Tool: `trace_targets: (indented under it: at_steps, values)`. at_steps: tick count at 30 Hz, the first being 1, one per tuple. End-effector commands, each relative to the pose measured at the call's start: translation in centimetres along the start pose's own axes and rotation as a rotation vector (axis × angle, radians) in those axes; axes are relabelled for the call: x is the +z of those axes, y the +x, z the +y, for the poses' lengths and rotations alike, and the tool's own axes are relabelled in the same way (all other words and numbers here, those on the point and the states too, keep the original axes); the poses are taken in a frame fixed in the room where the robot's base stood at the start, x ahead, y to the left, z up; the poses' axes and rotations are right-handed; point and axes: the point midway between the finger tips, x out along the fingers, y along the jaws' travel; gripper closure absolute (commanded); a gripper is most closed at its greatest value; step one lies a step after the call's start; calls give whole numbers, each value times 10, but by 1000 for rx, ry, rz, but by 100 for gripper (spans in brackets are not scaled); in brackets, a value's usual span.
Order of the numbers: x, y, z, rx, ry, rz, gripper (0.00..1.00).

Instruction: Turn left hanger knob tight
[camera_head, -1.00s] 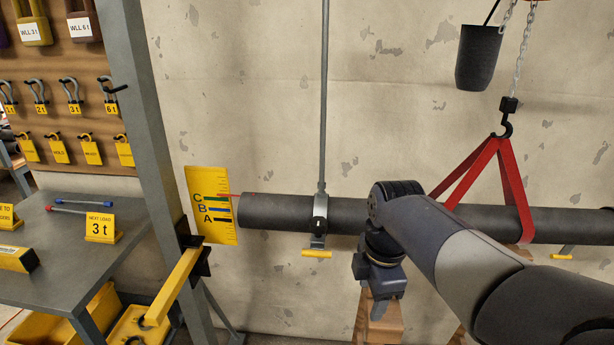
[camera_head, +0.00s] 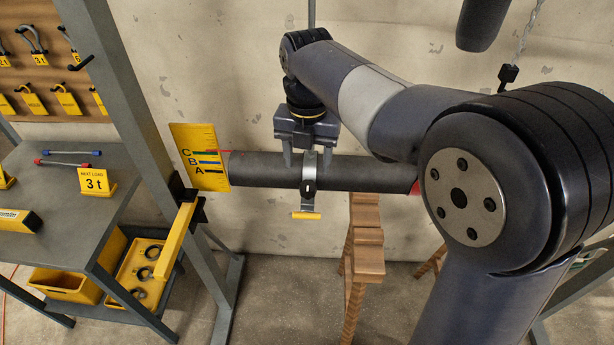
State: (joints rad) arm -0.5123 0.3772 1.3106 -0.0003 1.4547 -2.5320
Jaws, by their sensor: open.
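The dark pipe (camera_head: 262,171) runs level in front of the wall. The left hanger (camera_head: 310,163) is a grey metal clamp around it on a thin vertical rod. On the clamp's front is a round black knob (camera_head: 308,187) with a white mark. A yellow crossbar (camera_head: 306,216) sits below the clamp. My gripper (camera_head: 307,162) points down with its jaws open, one finger on each side of the hanger strap in the picture, above the knob. It appears empty. I cannot tell whether the fingers touch the pipe or hanger. My arm hides the pipe's right part.
A yellow gauge board (camera_head: 200,157) marked A, B, C stands at the pipe's left end, beside a grey post (camera_head: 135,130). A wooden stand (camera_head: 362,240) is below the pipe. A grey bench (camera_head: 60,205) is at left. A dark hanging weight (camera_head: 482,22) is at top right.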

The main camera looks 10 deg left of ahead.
Motion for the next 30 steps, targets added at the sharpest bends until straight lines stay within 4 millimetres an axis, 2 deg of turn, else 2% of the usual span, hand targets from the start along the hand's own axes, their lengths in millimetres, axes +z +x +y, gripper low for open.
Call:
trace_targets:
  at_steps: [1,6,12,23,30]
  values:
    - [-1,11,-1,-2,1,4,44]
    - [-1,41,-1,-2,2,3,44]
    - [0,62,0,0,2,1,44]
    - [0,66,0,1,2,-1,45]
    - [0,66,0,1,2,-1,64]
